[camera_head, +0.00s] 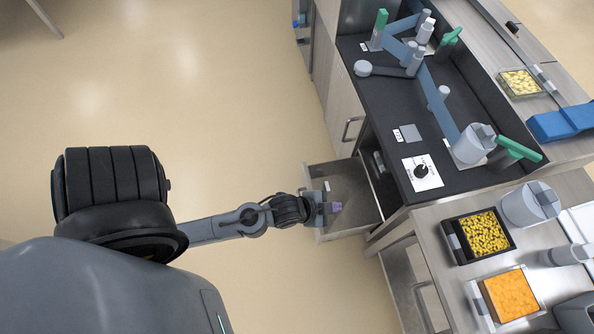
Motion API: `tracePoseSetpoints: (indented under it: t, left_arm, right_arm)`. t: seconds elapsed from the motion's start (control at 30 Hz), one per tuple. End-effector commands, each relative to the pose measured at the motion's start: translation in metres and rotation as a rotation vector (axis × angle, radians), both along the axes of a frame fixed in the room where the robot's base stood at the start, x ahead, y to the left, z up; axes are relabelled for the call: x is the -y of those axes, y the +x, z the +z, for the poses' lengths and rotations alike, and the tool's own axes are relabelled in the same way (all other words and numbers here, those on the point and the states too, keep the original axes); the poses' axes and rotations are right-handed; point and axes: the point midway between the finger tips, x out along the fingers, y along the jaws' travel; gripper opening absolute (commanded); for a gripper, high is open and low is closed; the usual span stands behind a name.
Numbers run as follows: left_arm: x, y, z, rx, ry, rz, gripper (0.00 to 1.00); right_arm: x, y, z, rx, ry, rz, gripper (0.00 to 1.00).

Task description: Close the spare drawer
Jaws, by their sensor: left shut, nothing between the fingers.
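The spare drawer (357,192) is pulled out from the cabinet under the black worktop, and its inside shows bare grey. My left gripper (330,208) is at the drawer's outer front edge, with the arm reaching in from the left. Its fingers are shut with nothing seen between them. They overlap the drawer front in this view, and I cannot tell whether they touch it. The arm hides part of the drawer front. My right gripper is not in view.
The black worktop (403,135) carries a blue linkage with green handles. Trays of yellow pieces (486,236) and orange food (510,297) sit on the counter at lower right. A cabinet door with a handle (349,130) is beside the drawer. The floor (240,90) is clear.

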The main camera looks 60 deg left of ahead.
Motion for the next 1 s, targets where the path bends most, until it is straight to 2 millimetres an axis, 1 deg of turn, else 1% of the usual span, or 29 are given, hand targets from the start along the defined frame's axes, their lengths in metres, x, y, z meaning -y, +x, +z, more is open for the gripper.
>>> tracePoseSetpoints:
  t: [0.03,0.07,0.1,0.17,0.2,0.27,0.33,0.47,0.5,0.57,0.6,0.7,0.8,0.9,1.0]
  left_arm:
    - [-0.007,0.005,-0.025,0.056,0.04,-0.03,0.0]
    - [-0.01,0.009,-0.035,0.098,0.066,-0.05,0.0]
    - [-0.016,0.012,-0.049,0.152,0.103,-0.075,0.0]
    - [-0.026,0.015,-0.07,0.231,0.161,-0.112,0.0]
    - [-0.033,0.015,-0.085,0.283,0.202,-0.137,0.0]
    - [-0.045,0.013,-0.109,0.358,0.266,-0.173,0.0]
    - [-0.062,0.006,-0.137,0.443,0.346,-0.214,0.0]
    - [-0.101,-0.018,-0.193,0.584,0.506,-0.292,0.0]
    - [-0.115,-0.028,-0.211,0.625,0.556,-0.318,0.0]
    - [-0.138,-0.045,-0.237,0.681,0.633,-0.357,0.0]
    - [-0.155,-0.057,-0.255,0.714,0.685,-0.383,0.0]
    - [-0.192,-0.085,-0.291,0.774,0.788,-0.443,0.0]
    - [-0.22,-0.103,-0.313,0.799,0.853,-0.485,0.0]
    - [-0.239,-0.113,-0.327,0.805,0.89,-0.509,0.0]
    - [-0.251,-0.119,-0.335,0.805,0.913,-0.525,0.0]
  right_arm:
    - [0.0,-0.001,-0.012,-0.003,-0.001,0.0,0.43]
    - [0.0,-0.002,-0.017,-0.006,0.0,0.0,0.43]
    - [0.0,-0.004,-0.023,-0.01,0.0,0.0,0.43]
    - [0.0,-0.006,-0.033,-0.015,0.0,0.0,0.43]
    - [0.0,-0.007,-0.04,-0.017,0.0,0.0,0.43]
    - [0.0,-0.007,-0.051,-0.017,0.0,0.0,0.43]
    - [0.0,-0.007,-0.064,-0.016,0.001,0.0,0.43]
    - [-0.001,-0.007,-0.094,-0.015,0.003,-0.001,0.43]
    - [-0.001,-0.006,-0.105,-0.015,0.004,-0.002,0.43]
    - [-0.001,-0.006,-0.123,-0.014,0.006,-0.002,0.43]
    - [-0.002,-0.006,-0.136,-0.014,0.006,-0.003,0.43]
    - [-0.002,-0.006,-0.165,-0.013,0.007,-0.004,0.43]
    - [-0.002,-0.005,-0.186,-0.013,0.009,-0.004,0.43]
    - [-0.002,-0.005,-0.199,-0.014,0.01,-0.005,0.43]
    - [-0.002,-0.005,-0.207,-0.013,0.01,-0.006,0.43]
